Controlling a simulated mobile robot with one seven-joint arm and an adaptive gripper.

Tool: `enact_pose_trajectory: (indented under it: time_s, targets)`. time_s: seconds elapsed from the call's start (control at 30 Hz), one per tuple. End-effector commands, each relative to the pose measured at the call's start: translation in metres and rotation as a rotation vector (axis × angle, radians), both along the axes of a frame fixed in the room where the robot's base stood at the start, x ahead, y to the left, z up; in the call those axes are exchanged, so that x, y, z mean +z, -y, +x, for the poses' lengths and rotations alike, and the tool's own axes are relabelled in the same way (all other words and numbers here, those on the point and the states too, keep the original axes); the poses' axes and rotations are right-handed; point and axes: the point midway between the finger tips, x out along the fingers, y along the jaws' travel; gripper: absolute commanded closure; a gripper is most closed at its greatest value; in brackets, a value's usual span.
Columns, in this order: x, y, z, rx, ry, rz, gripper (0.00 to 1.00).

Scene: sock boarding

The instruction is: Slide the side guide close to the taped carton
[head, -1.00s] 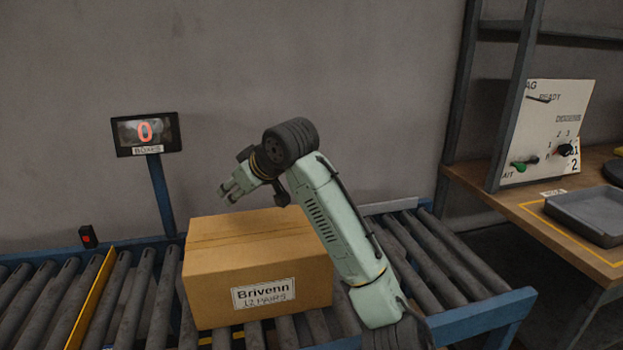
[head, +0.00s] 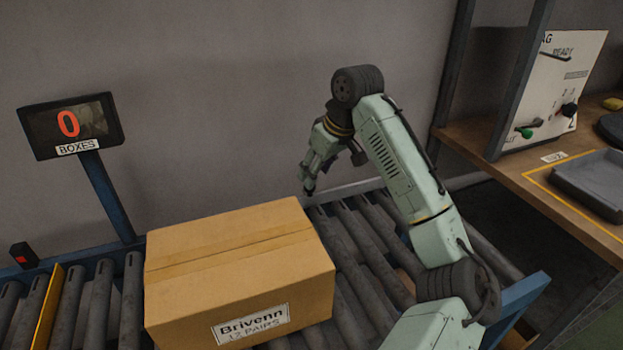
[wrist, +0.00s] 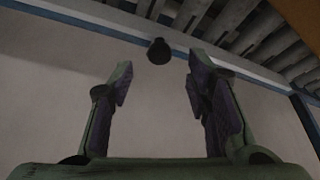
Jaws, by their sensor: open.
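The taped carton (head: 240,275), brown with a "Brivenn 12 pairs" label, sits on the roller conveyor in the head view. The side guide looks to be the pale grey bar (head: 355,187) along the conveyor's wall side, right of the carton; part of it is hidden by my arm and the carton. In the wrist view a pale rail (wrist: 110,14) crosses the top, with a dark round knob (wrist: 158,51) ahead of and between my fingers. My gripper (head: 310,186) points down near the bar, right of the carton's back corner. Its fingers (wrist: 160,80) are apart and empty.
The conveyor has dark rollers and a blue frame (head: 520,298). A yellow bar (head: 45,308) crosses it at left. A counter display (head: 70,127) reads 0. At right, a wooden bench holds a grey tray (head: 595,178) and a switch panel (head: 555,90). A wall stands behind.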

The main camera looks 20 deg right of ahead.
Motion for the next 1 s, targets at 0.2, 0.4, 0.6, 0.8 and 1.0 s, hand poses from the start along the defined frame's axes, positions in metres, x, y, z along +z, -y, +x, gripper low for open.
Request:
enact_pose_trajectory:
  time_s: [0.2,0.4,0.6,0.8,1.0]
  targets:
    - [-0.031,-0.006,0.012,0.000,-0.001,0.000,0.56]
    - [-0.043,-0.008,0.017,0.000,0.000,-0.001,0.56]
    - [-0.044,-0.008,0.017,0.000,0.001,0.000,0.56]
    - [-0.044,-0.008,0.017,0.000,0.001,0.000,0.65]
    - [-0.044,-0.008,0.017,0.000,0.001,0.000,0.78]
